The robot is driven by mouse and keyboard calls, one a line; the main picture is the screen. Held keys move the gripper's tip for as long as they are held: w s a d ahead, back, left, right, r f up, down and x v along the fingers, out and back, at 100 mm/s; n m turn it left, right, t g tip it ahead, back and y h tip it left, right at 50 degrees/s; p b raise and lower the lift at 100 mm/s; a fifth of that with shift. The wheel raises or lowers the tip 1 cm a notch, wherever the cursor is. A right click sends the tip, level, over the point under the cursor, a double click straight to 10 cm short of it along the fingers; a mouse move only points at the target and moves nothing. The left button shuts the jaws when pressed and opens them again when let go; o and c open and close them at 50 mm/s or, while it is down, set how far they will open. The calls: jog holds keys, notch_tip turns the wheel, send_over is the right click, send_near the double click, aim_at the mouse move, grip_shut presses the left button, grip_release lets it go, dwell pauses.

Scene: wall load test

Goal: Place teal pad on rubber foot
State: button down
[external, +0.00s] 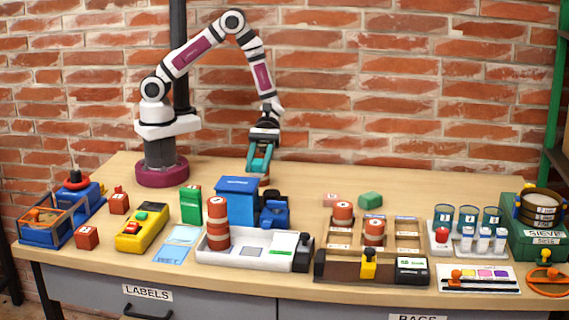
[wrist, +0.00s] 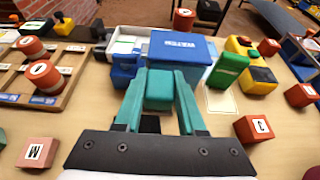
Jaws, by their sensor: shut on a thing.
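My gripper (external: 261,160) has teal fingers and hangs above the rear middle of the table, behind the blue box. In the wrist view my gripper (wrist: 160,100) is shut on a small teal block, which I take for the teal pad (wrist: 159,88). The pad sits between the fingertips, and its far side is hidden. In the external view I cannot tell the pad from the teal fingers. An orange-red patch with a pale band shows just under the fingertips there; I cannot tell what it is. I cannot make out a rubber foot for certain in either view.
The blue box (external: 237,200) and green box (external: 190,205) stand in front of my gripper. A white tray (external: 240,257) and a brown compartment rack (external: 345,265) with orange cylinders lie nearer the front. Loose red blocks (external: 119,204) lie left. Bare table lies at the back right.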

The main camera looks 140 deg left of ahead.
aim_at(271, 193)
jog(key=a+f, duration=0.2)
jog(key=a, duration=0.1)
jog(key=shift+w+a, duration=0.15)
jog(key=shift+a, duration=0.05)
jog(key=shift+a+f, duration=0.2)
jog(key=shift+f, duration=2)
jog(key=shift+f, duration=0.1)
jog(key=c, duration=0.5)
grip_release()
